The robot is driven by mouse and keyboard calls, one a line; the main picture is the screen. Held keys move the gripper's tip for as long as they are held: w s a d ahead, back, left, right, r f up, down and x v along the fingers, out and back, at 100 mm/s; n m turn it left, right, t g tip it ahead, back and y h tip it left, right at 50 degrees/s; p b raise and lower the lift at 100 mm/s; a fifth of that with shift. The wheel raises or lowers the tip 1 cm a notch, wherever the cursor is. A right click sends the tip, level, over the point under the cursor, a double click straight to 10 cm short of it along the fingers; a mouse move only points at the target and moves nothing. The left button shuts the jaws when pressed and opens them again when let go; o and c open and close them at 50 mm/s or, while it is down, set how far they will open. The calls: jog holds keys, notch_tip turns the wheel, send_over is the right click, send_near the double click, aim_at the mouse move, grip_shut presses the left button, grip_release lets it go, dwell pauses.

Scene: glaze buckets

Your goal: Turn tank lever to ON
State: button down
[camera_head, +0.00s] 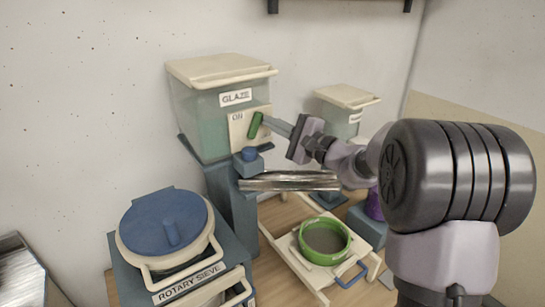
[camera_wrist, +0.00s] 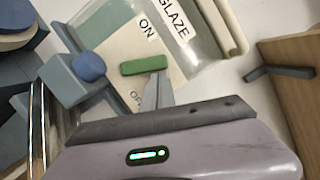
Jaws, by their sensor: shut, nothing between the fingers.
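The glaze tank (camera_head: 199,118) is a translucent green box with a cream lid, standing at the back. Its cream plate (camera_head: 236,133) bears the word ON at the top; the wrist view also shows OFF on the plate (camera_wrist: 118,62), partly hidden by my fingers. The green lever (camera_head: 255,125) slants upward to the right of ON in the head view. In the wrist view the lever (camera_wrist: 144,65) lies between the ON and OFF words. My gripper (camera_head: 270,121) is shut and empty, its fingertips (camera_wrist: 158,78) right beside the lever; contact cannot be told.
A blue tap (camera_head: 249,155) sits below the plate. A shiny metal sheet (camera_head: 289,181) is below my wrist. A green-rimmed sieve (camera_head: 324,241) rests on a cream frame, and a blue-lidded rotary sieve (camera_head: 164,223) stands front left. Another tank (camera_head: 343,108) is behind my arm.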

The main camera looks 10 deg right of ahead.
jog(key=shift+s+a+r+n+g+b, duration=0.15)
jog(key=shift+a+r+n+b, duration=0.1)
jog(key=shift+n+b, duration=0.6)
jog(key=shift+s+a+r+n+g+b, duration=0.1)
jog(key=shift+a+r+n+g+b, duration=0.15)
jog(key=shift+n+b, duration=0.55)
jog(key=shift+s+a+r+n+g+b, duration=0.1)
jog(key=shift+a+r+n+b, duration=0.15)
jog(key=shift+n+b, duration=0.6)
